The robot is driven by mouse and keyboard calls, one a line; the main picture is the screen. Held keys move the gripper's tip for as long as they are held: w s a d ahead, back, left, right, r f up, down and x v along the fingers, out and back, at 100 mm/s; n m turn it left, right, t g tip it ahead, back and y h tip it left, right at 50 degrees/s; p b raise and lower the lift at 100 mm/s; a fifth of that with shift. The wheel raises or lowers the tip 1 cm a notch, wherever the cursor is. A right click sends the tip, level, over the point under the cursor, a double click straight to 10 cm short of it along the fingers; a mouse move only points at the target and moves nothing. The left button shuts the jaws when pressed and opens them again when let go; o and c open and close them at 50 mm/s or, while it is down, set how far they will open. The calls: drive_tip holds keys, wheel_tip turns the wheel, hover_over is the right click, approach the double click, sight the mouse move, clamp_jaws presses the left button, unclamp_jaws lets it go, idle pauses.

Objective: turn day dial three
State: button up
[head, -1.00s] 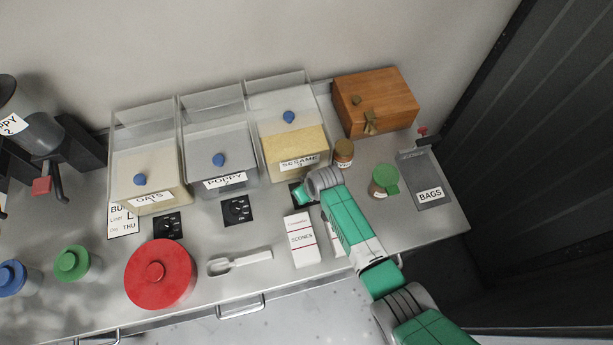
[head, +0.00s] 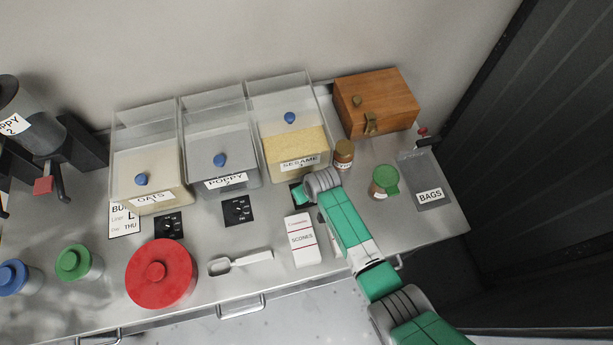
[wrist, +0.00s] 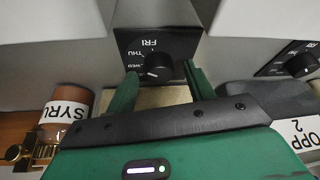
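Day dial three is a black plate with a round black knob (wrist: 158,68) in the wrist view, marked FRI, THU and WED. The knob's white pointer line lies roughly sideways, toward the left. My gripper (wrist: 160,72) is open, with one green finger on each side of the knob and a visible gap to it. In the head view my gripper (head: 301,195) is just in front of the sesame bin (head: 300,160), and its end mostly hides the dial plate there.
A second dial (head: 238,210) sits below the poppy bin and a third (head: 169,226) below the oats bin. A scones box (head: 303,240) stands close to my arm. A brown-lidded jar (head: 343,153) and a green-lidded jar (head: 384,181) are to the right.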

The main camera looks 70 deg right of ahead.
drive_tip(key=shift+r, duration=0.1)
drive_tip(key=p+v, duration=0.1)
drive_tip(key=v, duration=0.6)
drive_tip(key=shift+s+r, duration=0.2)
drive_tip(key=shift+r, duration=0.05)
drive_tip(key=shift+a, duration=0.1)
